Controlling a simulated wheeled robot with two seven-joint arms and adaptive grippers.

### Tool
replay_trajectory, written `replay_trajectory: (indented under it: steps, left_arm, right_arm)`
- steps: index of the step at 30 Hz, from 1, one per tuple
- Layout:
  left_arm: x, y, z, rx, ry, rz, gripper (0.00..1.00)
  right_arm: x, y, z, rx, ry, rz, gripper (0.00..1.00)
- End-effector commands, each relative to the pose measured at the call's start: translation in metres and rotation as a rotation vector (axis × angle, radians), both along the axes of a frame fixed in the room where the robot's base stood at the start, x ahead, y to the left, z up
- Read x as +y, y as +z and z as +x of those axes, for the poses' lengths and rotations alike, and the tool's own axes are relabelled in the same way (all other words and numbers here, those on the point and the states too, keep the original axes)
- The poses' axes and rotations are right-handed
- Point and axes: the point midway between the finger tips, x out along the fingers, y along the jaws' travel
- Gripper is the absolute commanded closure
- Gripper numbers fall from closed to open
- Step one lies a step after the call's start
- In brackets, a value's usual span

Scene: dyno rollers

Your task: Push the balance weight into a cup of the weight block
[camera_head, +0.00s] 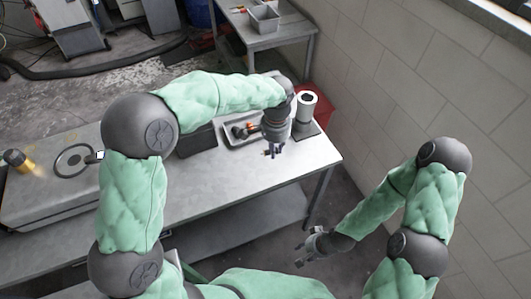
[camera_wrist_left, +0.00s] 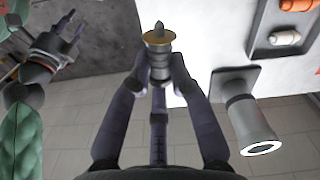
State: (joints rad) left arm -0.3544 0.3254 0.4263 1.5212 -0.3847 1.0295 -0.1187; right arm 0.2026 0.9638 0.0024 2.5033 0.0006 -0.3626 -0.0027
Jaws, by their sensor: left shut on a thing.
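My left gripper (camera_head: 273,152) is over the right end of the grey table. In the left wrist view the gripper (camera_wrist_left: 160,75) is shut on a grey stubby piece with a brass collar and a pointed tip (camera_wrist_left: 158,40); I cannot tell if this is the balance weight. A grey cylinder with a white-rimmed round end (camera_head: 306,105) stands on a square base right of the gripper; it also shows in the left wrist view (camera_wrist_left: 245,115). No weight block can be told for sure. My right gripper (camera_head: 318,244) is empty, beyond the table's front edge; its fingers look apart.
A grey tray (camera_head: 228,139) holds orange and white pieces; it shows at the upper right of the wrist view (camera_wrist_left: 255,53). The table front (camera_head: 225,180) is clear.

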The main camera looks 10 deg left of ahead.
Motion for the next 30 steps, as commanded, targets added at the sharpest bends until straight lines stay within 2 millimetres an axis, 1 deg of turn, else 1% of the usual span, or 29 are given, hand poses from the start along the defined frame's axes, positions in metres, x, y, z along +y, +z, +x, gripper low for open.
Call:
replay_trajectory:
  steps: [2, 5, 13, 19, 22, 25, 30]
  left_arm:
    - [-0.003, -0.002, 0.003, 0.001, -0.027, 0.001, 1.00]
    - [-0.008, -0.011, 0.009, 0.003, -0.085, 0.001, 1.00]
    - [-0.025, -0.042, 0.034, 0.002, -0.300, 0.000, 1.00]
    - [-0.032, -0.053, 0.044, 0.001, -0.388, 0.000, 1.00]
    - [-0.031, -0.051, 0.044, -0.001, -0.384, 0.000, 1.00]
    - [-0.026, -0.042, 0.039, -0.003, -0.338, 0.000, 1.00]
    - [-0.012, -0.017, 0.024, -0.004, -0.185, -0.001, 1.00]
  right_arm:
    - [0.000, 0.000, 0.000, 0.000, 0.000, 0.000, 0.60]
    - [0.000, 0.000, 0.000, 0.000, 0.000, 0.000, 0.60]
    - [0.000, 0.000, 0.000, 0.000, 0.000, 0.000, 0.60]
    - [0.000, 0.000, 0.000, 0.000, 0.000, 0.000, 0.60]
    - [0.000, 0.000, 0.000, 0.000, 0.000, 0.000, 0.60]
    - [0.000, 0.000, 0.000, 0.000, 0.000, 0.000, 0.60]
    - [0.000, 0.000, 0.000, 0.000, 0.000, 0.000, 0.60]
